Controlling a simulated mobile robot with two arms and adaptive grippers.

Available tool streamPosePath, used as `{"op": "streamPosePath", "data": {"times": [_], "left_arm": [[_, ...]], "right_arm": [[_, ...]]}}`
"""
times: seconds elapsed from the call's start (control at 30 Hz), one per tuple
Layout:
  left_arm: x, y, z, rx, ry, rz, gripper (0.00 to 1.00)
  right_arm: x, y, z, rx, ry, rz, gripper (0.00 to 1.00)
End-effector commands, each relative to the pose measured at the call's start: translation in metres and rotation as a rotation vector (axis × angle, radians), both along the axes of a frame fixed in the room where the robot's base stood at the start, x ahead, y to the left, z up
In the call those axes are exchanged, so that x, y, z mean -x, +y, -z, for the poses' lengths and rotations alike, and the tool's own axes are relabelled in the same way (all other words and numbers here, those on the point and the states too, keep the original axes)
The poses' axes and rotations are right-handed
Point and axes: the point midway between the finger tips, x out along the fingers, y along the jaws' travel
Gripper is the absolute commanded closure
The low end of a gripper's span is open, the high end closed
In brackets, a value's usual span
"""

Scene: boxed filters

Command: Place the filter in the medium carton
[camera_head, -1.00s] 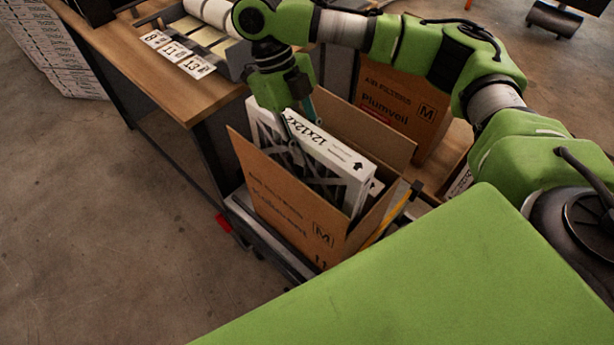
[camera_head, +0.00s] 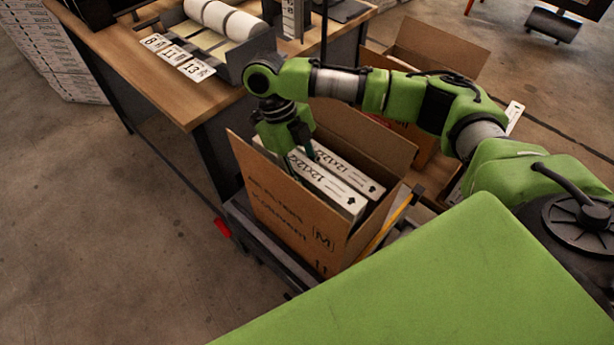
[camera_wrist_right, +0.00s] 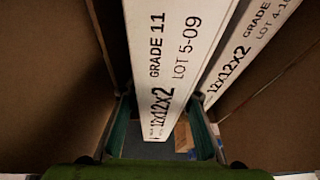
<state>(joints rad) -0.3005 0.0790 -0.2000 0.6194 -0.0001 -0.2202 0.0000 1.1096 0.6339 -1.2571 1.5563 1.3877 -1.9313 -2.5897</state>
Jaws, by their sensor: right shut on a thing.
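The white-edged filter (camera_head: 335,189), printed 12x12x2, stands upright inside the open medium carton (camera_head: 283,220), low between its walls. My right gripper (camera_head: 303,158) reaches down into the carton and is shut on this filter; in the right wrist view the filter (camera_wrist_right: 172,60) reads GRADE 11 between the two fingers. A second 12x12x2 filter (camera_head: 352,174) stands beside it in the same carton, and it also shows in the right wrist view (camera_wrist_right: 250,45). The filters' lower parts are hidden. My left gripper is not in view.
A wooden workbench (camera_head: 135,75) with number cards (camera_head: 178,56) and white rolls (camera_head: 225,18) stands at the back left. Another open carton (camera_head: 432,50) stands behind the medium carton, partly hidden by my arm. Floor is clear at the left.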

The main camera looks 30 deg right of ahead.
Motion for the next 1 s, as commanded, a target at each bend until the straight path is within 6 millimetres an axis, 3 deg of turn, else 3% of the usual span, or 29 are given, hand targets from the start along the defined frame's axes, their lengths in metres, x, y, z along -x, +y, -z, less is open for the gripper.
{"op": "streamPosePath", "data": {"times": [0.47, 0.5, 0.57, 1.0], "left_arm": [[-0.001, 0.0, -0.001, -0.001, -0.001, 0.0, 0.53], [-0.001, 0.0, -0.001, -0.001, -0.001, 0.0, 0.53], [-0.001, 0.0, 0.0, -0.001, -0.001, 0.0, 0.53], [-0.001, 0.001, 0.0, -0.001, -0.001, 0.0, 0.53]], "right_arm": [[0.0, 0.0, 0.012, -0.001, 0.0, 0.0, 1.0], [0.0, 0.0, 0.012, -0.001, 0.001, 0.0, 0.64], [0.0, 0.0, 0.012, 0.0, 0.001, 0.0, 0.53], [-0.001, 0.0, 0.004, 0.0, -0.002, 0.0, 0.53]]}}
